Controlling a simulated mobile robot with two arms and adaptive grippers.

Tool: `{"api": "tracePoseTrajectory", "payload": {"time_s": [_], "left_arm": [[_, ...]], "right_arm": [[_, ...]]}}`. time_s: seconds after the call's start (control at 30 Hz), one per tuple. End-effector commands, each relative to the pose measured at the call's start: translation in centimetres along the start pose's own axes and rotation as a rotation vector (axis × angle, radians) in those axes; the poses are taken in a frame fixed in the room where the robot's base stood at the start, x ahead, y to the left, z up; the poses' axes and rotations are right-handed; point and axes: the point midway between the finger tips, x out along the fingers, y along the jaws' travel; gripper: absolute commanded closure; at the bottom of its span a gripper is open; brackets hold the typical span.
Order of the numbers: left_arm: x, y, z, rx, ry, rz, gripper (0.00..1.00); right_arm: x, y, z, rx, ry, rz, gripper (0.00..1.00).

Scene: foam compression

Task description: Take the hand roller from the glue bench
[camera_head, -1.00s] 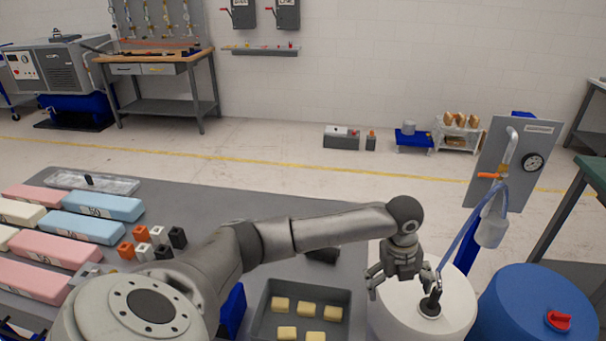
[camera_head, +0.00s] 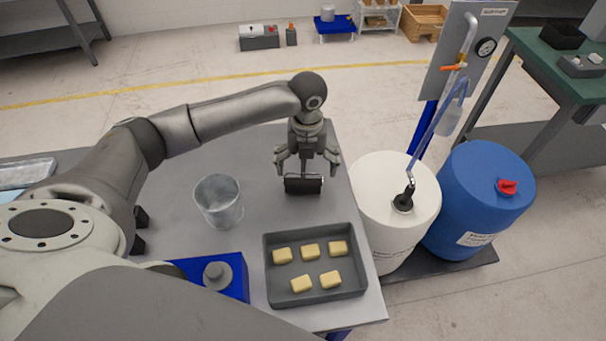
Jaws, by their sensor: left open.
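The hand roller (camera_head: 303,185), a dark cylinder, lies on the grey bench (camera_head: 262,190) near its far right edge. My left gripper (camera_head: 307,168) points down over it with its fingers spread, one to each side of the roller in the picture. The gripper is open and empty. I cannot tell whether the fingers touch the roller, and the gripper hides part of it. My right gripper is out of view.
A dark tray (camera_head: 272,262) of yellow blocks stands in front of the roller. A clear beaker (camera_head: 218,203) stands to its left, and a blue box with a grey knob (camera_head: 217,277) is nearer. A white drum (camera_head: 385,222) and a blue drum (camera_head: 470,200) stand right of the bench.

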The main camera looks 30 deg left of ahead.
Motion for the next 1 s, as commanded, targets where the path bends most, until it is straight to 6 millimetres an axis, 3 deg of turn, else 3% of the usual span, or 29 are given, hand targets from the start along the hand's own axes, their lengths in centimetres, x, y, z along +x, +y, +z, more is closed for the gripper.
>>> {"api": "tracePoseTrajectory", "payload": {"time_s": [0.27,0.4,0.63,1.0], "left_arm": [[3.7,0.6,-0.1,-0.002,0.003,0.002,0.0],[4.9,0.7,0.0,0.0,0.001,0.002,0.0],[5.0,0.6,0.0,0.0,0.0,0.002,0.01],[5.0,0.7,0.0,0.0,0.0,0.002,0.49]], "right_arm": [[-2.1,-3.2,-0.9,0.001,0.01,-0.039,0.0],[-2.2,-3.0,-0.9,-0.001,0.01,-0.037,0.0],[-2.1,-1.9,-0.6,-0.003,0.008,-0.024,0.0],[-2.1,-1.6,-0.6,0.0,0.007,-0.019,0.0]]}}
